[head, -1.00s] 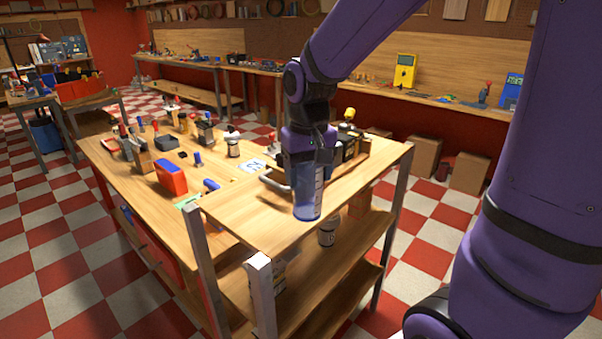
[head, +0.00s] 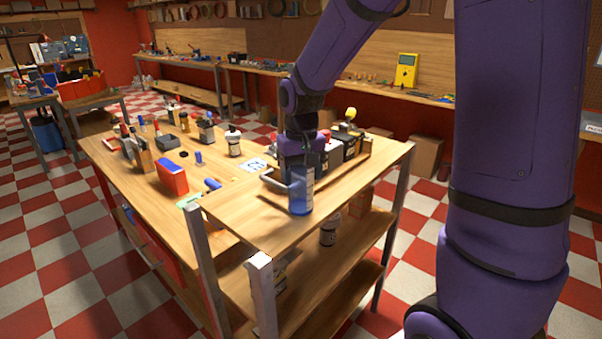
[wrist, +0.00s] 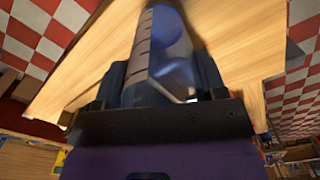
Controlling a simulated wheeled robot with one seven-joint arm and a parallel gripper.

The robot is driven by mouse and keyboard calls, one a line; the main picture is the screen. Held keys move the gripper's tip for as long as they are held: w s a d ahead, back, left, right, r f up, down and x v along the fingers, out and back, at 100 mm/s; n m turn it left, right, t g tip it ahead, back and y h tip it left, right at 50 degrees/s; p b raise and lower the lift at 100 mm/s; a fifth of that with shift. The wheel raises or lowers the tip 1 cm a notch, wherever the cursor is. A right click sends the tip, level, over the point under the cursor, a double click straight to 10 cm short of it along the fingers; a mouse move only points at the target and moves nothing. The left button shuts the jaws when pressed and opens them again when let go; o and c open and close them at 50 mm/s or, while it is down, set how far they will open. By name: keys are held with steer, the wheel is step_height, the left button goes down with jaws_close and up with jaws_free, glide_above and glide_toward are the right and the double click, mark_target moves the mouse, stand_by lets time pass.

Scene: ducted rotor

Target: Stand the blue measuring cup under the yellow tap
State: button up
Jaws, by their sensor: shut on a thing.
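The blue measuring cup (head: 301,191) is a clear blue cylinder with marks on its side. My gripper (head: 299,172) is shut on it and holds it roughly upright over the near end of the workbench; I cannot tell whether its base touches the wood. In the wrist view the cup (wrist: 163,55) sits between the two dark fingers (wrist: 162,85), its marks showing on the left side. A yellow knob (head: 350,113), perhaps part of the yellow tap, shows behind my gripper on the bench. The spout is not clear to see.
A wooden tray (head: 362,158) with dark containers stands just behind the cup. A metal handle (head: 272,180) is close to its left. A red and blue box (head: 172,177) and several tools fill the left of the workbench (head: 240,222). The bench's near right corner is bare.

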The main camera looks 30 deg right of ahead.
steer(key=shift+f, duration=0.1)
steer(key=o, duration=0.9)
steer(key=shift+o, duration=0.2)
